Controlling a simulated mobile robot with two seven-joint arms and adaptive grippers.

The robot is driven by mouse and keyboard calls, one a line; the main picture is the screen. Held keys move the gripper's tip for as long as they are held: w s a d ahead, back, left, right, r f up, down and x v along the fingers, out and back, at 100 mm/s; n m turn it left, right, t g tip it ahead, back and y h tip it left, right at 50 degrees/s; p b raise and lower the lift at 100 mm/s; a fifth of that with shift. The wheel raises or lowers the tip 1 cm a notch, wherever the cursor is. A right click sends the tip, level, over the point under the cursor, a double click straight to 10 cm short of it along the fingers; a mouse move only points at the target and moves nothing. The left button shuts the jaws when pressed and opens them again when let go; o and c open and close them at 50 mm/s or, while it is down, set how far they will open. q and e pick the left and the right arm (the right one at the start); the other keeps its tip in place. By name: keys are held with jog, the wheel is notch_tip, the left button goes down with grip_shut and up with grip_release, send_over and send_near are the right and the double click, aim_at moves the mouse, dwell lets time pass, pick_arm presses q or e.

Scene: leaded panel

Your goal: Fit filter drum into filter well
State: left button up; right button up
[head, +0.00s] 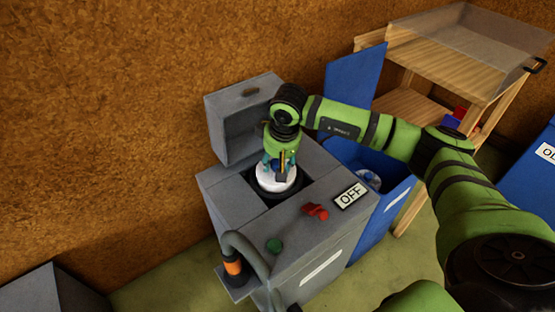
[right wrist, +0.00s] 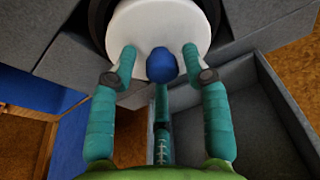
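The white filter drum (head: 268,184) stands upright in the dark round filter well (head: 257,193) in the top of a grey machine. Its white top (right wrist: 150,22) and blue knob (right wrist: 162,66) show close up in the right wrist view. How deep the drum sits cannot be told. My right gripper (head: 279,168) points down over the drum. In the right wrist view its teal fingers (right wrist: 160,72) are spread on both sides of the knob, with a gap on each side. My left gripper is not in view.
The machine's grey lid (head: 231,125) is open behind the well. On its top are a red switch (head: 316,211), a green button (head: 274,246) and an OFF sign (head: 350,196). A blue bin (head: 374,213) and wooden shelf (head: 440,48) stand right.

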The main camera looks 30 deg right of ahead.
jog(key=shift+s+r, duration=0.1)
jog(key=shift+r, duration=0.25)
jog(key=v, duration=1.1)
jog(key=shift+r, duration=0.15)
